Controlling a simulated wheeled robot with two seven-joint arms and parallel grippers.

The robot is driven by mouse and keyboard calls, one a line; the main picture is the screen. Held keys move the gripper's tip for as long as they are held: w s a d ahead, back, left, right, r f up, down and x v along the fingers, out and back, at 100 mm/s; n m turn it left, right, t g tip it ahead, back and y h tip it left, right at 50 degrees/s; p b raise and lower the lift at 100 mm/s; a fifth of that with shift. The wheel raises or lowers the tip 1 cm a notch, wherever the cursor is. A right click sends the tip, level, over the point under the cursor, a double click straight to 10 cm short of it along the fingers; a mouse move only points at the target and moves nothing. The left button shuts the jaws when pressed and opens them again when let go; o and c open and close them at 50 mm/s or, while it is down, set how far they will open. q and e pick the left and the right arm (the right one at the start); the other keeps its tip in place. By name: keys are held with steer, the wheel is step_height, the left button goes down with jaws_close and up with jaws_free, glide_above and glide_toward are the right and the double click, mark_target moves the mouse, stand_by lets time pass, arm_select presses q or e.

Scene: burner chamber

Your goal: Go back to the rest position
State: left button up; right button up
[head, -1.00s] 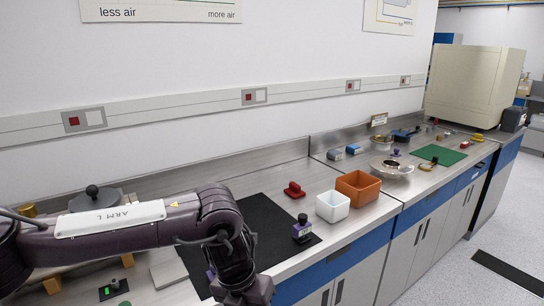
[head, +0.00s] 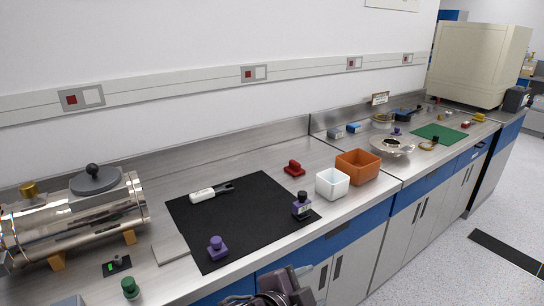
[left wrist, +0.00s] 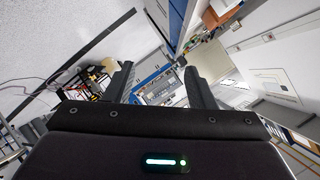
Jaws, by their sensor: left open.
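My left gripper (left wrist: 160,82) shows in the left wrist view with its two dark fingers apart and nothing between them. Beyond the fingers that view shows the floor and the cabinet fronts, tilted. In the head view only a dark part of my left arm shows at the bottom edge, in front of the bench and below the black mat (head: 240,215). It is apart from the things on the bench. My right gripper is not in either view.
On the mat are a white-handled tool (head: 205,194), a purple knob-topped piece (head: 217,248) and a purple bottle (head: 301,208). A metal chamber (head: 70,228) stands left. A white bin (head: 332,184) and an orange bin (head: 358,167) stand right of the mat.

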arm_select(q)
steer(key=s+a+f+n+g+y, duration=0.25)
steer(key=s+a+f+n, duration=0.2)
steer(key=a, duration=0.45)
steer(key=s+a+f+n+g+y, duration=0.2)
steer(key=s+a+f+n+y, duration=0.15)
steer(key=a+f+n, duration=0.4)
steer(key=s+a+f+n+g+y, duration=0.25)
steer(key=s+a+f, duration=0.2)
steer(key=a, duration=0.55)
step_height(320, 180, down, 28)
steer(key=s+r, duration=0.1)
steer(key=s, duration=0.1)
steer(key=s+a+f+g, duration=0.1)
steer(key=s+a+f, duration=0.2)
steer(key=s+f, duration=1.7)
steer(key=shift+s+a+g, duration=0.15)
steer(key=shift+s+g, duration=0.05)
steer(key=shift+g, duration=0.1)
